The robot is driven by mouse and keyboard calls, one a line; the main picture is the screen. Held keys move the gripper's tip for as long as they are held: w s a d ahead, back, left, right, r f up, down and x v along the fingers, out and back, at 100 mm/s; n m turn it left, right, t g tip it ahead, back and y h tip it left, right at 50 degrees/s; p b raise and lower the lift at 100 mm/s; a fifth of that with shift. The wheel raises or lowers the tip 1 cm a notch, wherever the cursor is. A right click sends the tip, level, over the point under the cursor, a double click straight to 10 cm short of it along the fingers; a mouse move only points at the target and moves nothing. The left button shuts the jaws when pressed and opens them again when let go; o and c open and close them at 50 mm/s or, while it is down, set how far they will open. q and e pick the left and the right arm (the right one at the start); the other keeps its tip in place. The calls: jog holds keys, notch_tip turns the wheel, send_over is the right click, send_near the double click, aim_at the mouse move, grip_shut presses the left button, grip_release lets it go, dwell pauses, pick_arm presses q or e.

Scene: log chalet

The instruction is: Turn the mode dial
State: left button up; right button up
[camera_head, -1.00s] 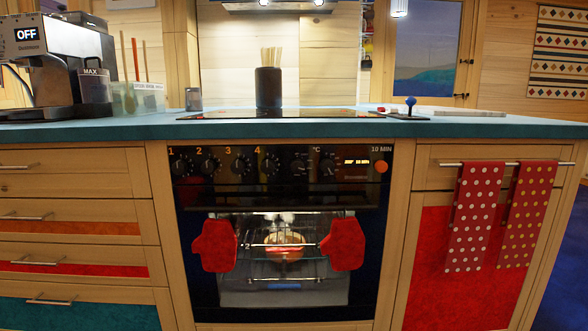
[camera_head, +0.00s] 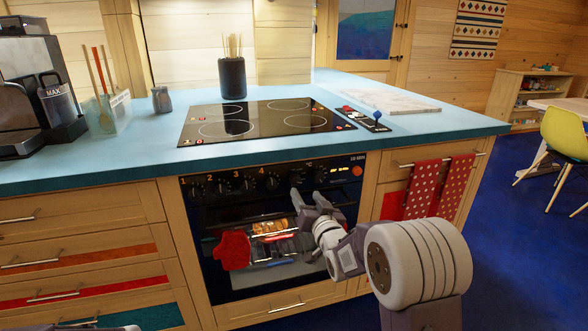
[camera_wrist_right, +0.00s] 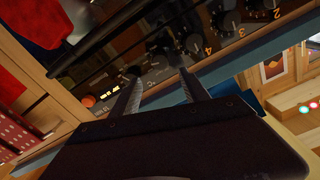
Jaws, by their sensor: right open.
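The oven's black control panel carries a row of dark dials. The mode dial (camera_head: 296,180) seems to be the unnumbered one just right of dial 4 (camera_head: 272,183); its marking is too small to read. In the right wrist view the dial (camera_wrist_right: 158,46) lies just beyond the fingertips, roughly between them. My right gripper (camera_head: 307,196) is open in front of the panel, with its two fingers (camera_wrist_right: 158,74) apart and nothing held. I cannot tell whether a finger touches the dial. My left gripper is out of view.
A red mitt (camera_head: 233,250) hangs on the oven front, and dotted towels (camera_head: 424,190) hang to the right. The blue worktop (camera_head: 150,140) juts above the panel. A glass hob (camera_head: 262,122) lies on it. Open blue floor (camera_head: 520,220) is at right.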

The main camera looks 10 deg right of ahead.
aim_at(297, 181)
jog(key=w+p, duration=0.1)
jog(key=w, duration=0.2)
jog(key=shift+w+a+p, duration=0.15)
jog(key=shift+w+p, duration=0.15)
jog(key=shift+w, duration=0.05)
jog(key=w, duration=0.2)
jog(key=w+b, duration=0.1)
jog(key=w, duration=0.1)
jog(key=shift+w+a+f, duration=0.1)
jog(key=shift+w+f, duration=0.1)
jog(key=shift+w+r, duration=0.1)
jog(key=shift+w, duration=0.4)
grip_shut()
